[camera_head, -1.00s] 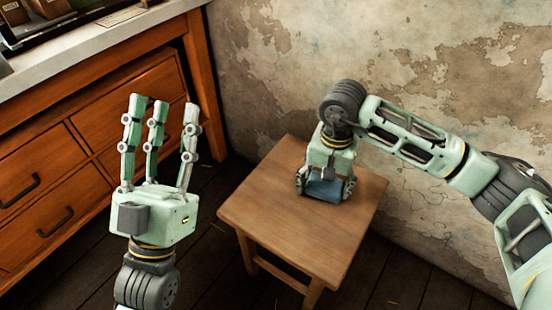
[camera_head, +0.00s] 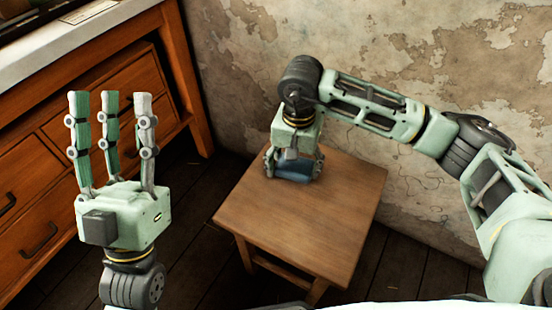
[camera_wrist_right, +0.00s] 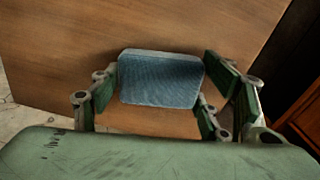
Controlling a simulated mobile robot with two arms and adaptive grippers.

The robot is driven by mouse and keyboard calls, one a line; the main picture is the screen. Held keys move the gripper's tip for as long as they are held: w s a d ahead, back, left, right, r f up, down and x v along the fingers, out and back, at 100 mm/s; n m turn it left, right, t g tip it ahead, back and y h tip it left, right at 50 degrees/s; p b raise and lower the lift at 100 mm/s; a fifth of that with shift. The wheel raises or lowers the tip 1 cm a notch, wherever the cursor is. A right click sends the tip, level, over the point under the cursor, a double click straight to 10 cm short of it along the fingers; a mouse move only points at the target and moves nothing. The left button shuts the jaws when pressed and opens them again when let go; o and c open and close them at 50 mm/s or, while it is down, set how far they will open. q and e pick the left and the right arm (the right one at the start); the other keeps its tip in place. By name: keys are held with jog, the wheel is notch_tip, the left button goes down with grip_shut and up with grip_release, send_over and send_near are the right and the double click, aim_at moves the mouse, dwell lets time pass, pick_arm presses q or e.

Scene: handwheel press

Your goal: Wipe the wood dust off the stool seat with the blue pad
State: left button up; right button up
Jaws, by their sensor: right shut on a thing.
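The wooden stool seat (camera_head: 300,220) stands in the middle of the head view, and its brown top fills much of the right wrist view (camera_wrist_right: 215,30). My right gripper (camera_head: 294,168) points down at the far left part of the seat. It is shut on the blue pad (camera_head: 296,170), which is down at the seat surface. The pad's textured blue face shows between the fingers in the right wrist view (camera_wrist_right: 160,80). I cannot make out any wood dust on the visible seat. My left gripper (camera_head: 110,100) is raised, fingers up and spread apart, empty, left of the stool.
A wooden drawer cabinet (camera_head: 130,110) with a pale worktop (camera_head: 85,35) stands at the left. A peeling plaster wall (camera_head: 400,40) is close behind the stool. Dark floorboards (camera_head: 200,240) lie clear between the cabinet and the stool.

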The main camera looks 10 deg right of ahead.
jog(key=shift+d+r, duration=0.1)
jog(key=shift+r, duration=0.6)
jog(key=shift+s+r, duration=0.15)
jog(key=shift+r, duration=0.15)
jog(key=shift+r+p, duration=0.5)
jog(key=shift+r, duration=0.05)
jog(key=shift+r+p, duration=0.5)
jog(key=shift+r, duration=0.3)
jog(key=shift+r+p, duration=0.45)
jog(key=shift+r, duration=0.45)
pick_arm(q)
jog(key=w+f+g+y, duration=0.2)
jog(key=f+g, duration=0.3)
jog(key=f, duration=0.3)
jog(key=w+f+g+y, duration=0.2)
jog(key=w+f+g, duration=0.2)
jog(key=f, duration=0.4)
jog(key=shift+w+d+g+p, duration=0.4)
jog(key=shift+d+g+p, duration=0.05)
jog(key=shift+g, duration=0.15)
pick_arm(e)
jog(key=shift+r, duration=0.8)
